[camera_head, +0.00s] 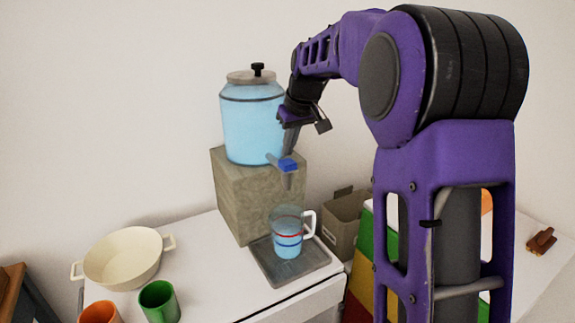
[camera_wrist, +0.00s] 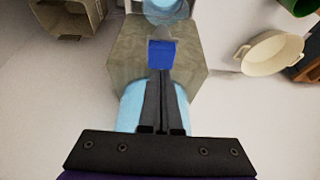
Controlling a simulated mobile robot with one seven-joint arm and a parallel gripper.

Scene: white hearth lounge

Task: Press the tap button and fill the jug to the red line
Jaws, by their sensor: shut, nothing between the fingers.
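A clear dispenser (camera_head: 252,125) full of light blue water stands on a stone block (camera_head: 232,190). Its blue tap button (camera_head: 288,165) sits on a grey spout at the lower front and also shows in the wrist view (camera_wrist: 161,54). My gripper (camera_head: 289,152) is shut and empty, pointing down, its fingertips (camera_wrist: 162,72) at the button's edge; I cannot tell whether they press it. The clear jug (camera_head: 287,228) with a white handle stands upright below the spout on a dark tray (camera_head: 310,271). It carries a red line and a blue line. Light blue water is in it, seemingly near the red line.
A cream pot (camera_head: 125,258), a green cup (camera_head: 159,301) and an orange cup (camera_head: 101,312) stand on the white table's left side. An open cardboard box (camera_head: 344,222) is right of the block. White table surface is free between the cups and the tray.

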